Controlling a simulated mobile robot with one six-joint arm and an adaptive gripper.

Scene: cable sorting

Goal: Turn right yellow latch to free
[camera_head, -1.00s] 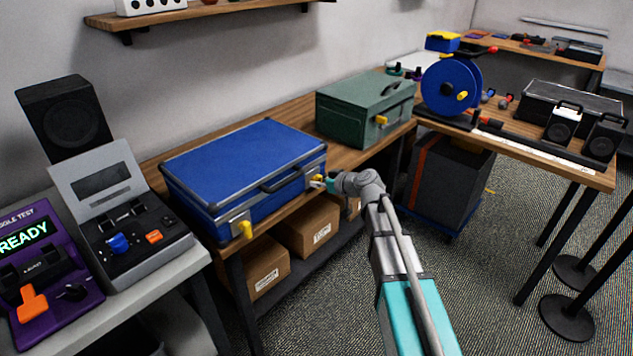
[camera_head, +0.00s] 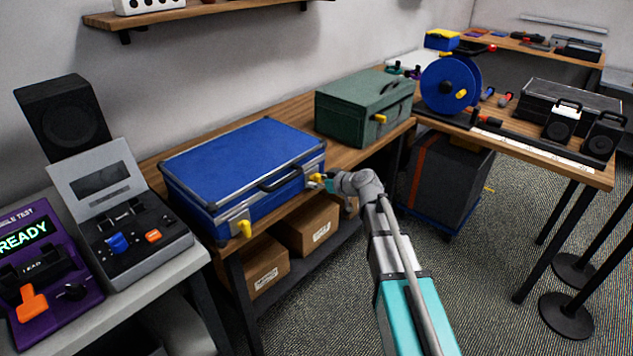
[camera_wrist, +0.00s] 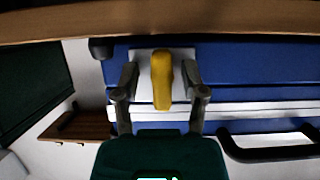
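The blue case (camera_head: 240,165) lies shut on the wooden bench, with a black handle (camera_head: 285,178) on its front. Its right yellow latch (camera_head: 315,178) is at the right end of the front. In the wrist view this yellow latch (camera_wrist: 162,72) stands nearly upright over a pale plate. My gripper (camera_head: 326,181) is at the latch. In the wrist view my gripper (camera_wrist: 161,88) is open, with one finger on each side of the latch and a visible gap on both sides. The left yellow latch (camera_head: 245,229) hangs at the case's front left.
A green case (camera_head: 360,108) with its own yellow latch (camera_head: 380,119) stands right of the blue case. Cardboard boxes (camera_head: 308,226) sit on the shelf below. A grey console (camera_head: 130,228) is at left. A bench edge (camera_wrist: 200,17) crosses the top of the wrist view.

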